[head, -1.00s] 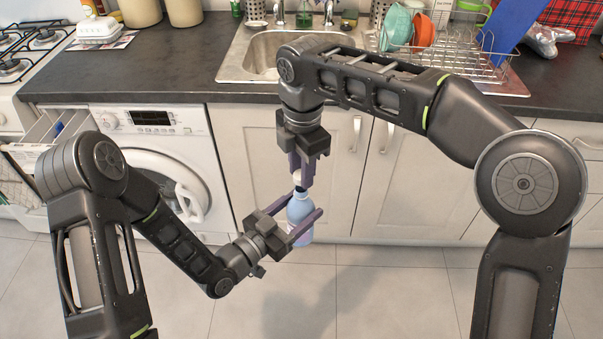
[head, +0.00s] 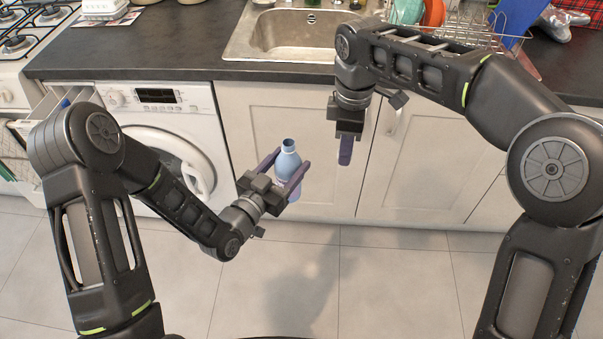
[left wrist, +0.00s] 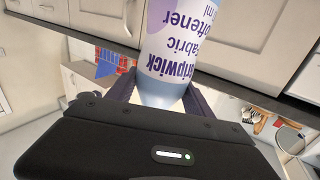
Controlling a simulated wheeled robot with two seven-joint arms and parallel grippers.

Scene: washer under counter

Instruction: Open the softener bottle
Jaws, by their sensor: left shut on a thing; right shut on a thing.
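The softener bottle (head: 288,150) is light blue and stands roughly upright in the air in front of the cupboard doors. Its neck is bare and open at the top. My left gripper (head: 291,167) is shut around the bottle's body. In the left wrist view the bottle (left wrist: 178,45) shows its label upside down between the fingers. My right gripper (head: 345,162) points down, to the right of the bottle and apart from it. It is shut on the cap, which its fingers hide.
The washer (head: 165,130) stands under the dark counter (head: 180,55), with its drawer (head: 62,103) pulled out on the left. The sink (head: 290,35) and a dish rack (head: 465,35) are above. The floor in front is clear.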

